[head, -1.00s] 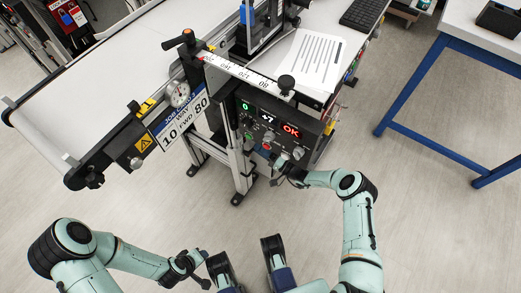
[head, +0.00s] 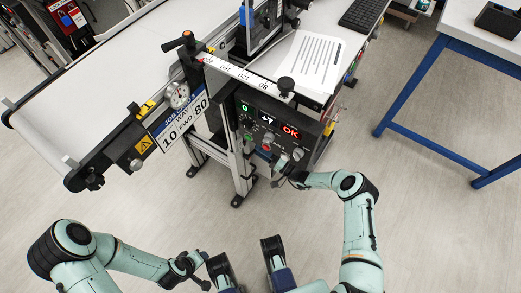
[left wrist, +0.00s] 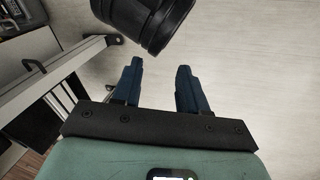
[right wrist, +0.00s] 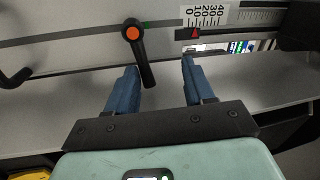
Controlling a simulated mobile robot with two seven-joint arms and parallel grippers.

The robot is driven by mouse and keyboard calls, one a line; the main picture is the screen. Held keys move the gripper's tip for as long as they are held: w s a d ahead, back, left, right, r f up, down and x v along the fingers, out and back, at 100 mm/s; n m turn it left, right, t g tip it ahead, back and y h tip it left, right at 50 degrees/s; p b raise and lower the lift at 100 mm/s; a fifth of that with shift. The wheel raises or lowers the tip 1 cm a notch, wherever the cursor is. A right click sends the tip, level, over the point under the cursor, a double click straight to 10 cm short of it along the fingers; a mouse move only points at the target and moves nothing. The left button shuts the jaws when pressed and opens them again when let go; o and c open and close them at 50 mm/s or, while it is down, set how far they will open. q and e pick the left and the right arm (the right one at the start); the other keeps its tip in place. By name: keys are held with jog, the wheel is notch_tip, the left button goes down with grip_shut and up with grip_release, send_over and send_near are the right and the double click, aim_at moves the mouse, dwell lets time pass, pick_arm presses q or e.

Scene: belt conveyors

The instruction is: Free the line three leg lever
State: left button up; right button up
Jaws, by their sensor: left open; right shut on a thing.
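The leg lever (right wrist: 146,68), a black handle with an orange hub button, shows in the right wrist view, its handle pointing down between the fingers, nearer the left one. My right gripper (right wrist: 158,78) is shut on this lever. In the head view my right gripper (head: 280,170) is at the lower edge of the control panel (head: 272,130), and I cannot make out the lever there. A scale with a red pointer (right wrist: 195,33) is right of the lever. My left gripper (head: 203,268) is open and empty, low over the floor; its parted fingers show in the left wrist view (left wrist: 158,80).
The conveyor belt (head: 95,75) runs to the upper left, with a sign (head: 180,122) on its side. A blue-framed table (head: 425,85) stands right. The floor between is clear.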

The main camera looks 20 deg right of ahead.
pick_arm(q)
jog(key=shift+s+d+r+g+p, duration=0.15)
jog(key=shift+s+d+r+p, duration=0.25)
jog(key=shift+s, duration=0.2)
jog(key=shift+s+d+r+g+p, duration=0.15)
jog(key=shift+s+d+r+p, duration=0.1)
jog(key=shift+s+r, duration=0.3)
pick_arm(e)
jog(key=v, duration=1.3)
